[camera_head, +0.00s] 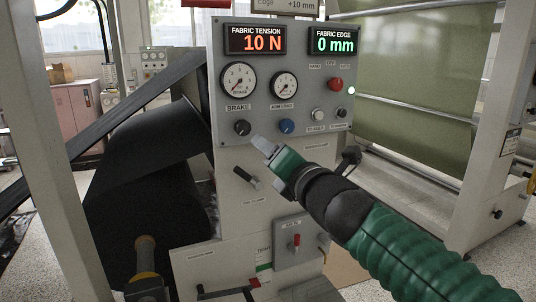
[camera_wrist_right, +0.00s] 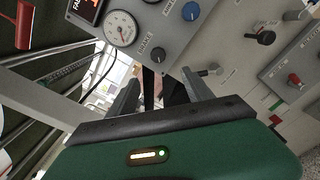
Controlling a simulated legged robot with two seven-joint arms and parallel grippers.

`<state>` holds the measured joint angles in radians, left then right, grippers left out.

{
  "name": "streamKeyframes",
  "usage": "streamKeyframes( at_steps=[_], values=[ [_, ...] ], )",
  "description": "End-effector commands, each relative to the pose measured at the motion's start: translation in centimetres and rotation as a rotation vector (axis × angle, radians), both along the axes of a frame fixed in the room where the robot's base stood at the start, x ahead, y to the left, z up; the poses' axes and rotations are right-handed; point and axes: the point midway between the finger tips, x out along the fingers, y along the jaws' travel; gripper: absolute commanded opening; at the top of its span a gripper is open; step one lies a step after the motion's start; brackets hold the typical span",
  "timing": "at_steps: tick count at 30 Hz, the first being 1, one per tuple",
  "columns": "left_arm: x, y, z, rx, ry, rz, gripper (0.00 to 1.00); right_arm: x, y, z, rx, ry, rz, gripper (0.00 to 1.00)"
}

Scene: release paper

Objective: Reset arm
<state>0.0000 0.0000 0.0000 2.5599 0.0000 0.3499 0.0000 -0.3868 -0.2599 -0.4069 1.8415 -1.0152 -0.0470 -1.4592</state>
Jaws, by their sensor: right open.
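My right arm comes in from the lower right in the head view, with its green gripper (camera_head: 264,147) in front of the grey control panel (camera_head: 222,75). The gripper tip is just below and right of the black BRAKE knob (camera_head: 242,128). In the right wrist view the two grey fingers (camera_wrist_right: 160,78) are spread apart with nothing held between them. The BRAKE knob (camera_wrist_right: 158,54) shows beyond the gap; I see no contact with it. My left gripper is in neither view.
The panel carries a blue knob (camera_head: 286,126), a red button (camera_head: 335,84), gauges and displays reading 10 N and 0 mm. A black lever (camera_head: 246,178) sticks out below.

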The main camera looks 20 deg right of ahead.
Motion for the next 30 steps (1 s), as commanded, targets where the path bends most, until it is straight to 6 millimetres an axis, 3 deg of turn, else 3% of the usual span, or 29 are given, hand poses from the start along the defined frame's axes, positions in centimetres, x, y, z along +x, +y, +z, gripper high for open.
streamKeyframes(
  at_steps=[5,8,11,14,15,18,21,24,30],
  values=[
    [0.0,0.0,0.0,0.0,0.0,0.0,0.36,0.1,0.0,-0.3,0.01,0.006,-0.002,0.59],
    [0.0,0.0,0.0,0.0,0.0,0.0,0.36,0.5,0.1,-3.2,0.118,0.069,-0.02,0.59],
    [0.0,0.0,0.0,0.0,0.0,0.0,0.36,0.7,0.2,-10.1,0.38,0.213,-0.087,0.59],
    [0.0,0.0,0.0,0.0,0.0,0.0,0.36,-0.5,0.3,-19.3,0.724,0.389,-0.232,0.59],
    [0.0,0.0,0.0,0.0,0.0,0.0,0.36,-1.4,0.3,-22.9,0.86,0.453,-0.309,0.59],
    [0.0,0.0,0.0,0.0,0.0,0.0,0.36,-4.8,0.4,-31.1,1.17,0.583,-0.531,0.59],
    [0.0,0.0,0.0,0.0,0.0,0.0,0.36,-8.8,0.8,-37.5,1.417,0.661,-0.768,0.59],
    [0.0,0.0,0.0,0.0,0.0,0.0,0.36,-12.8,1.2,-42.3,1.606,0.697,-0.997,0.59],
    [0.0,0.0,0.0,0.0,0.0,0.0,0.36,-20.9,2.5,-48.9,1.878,0.678,-1.46,0.59]
  ],
)
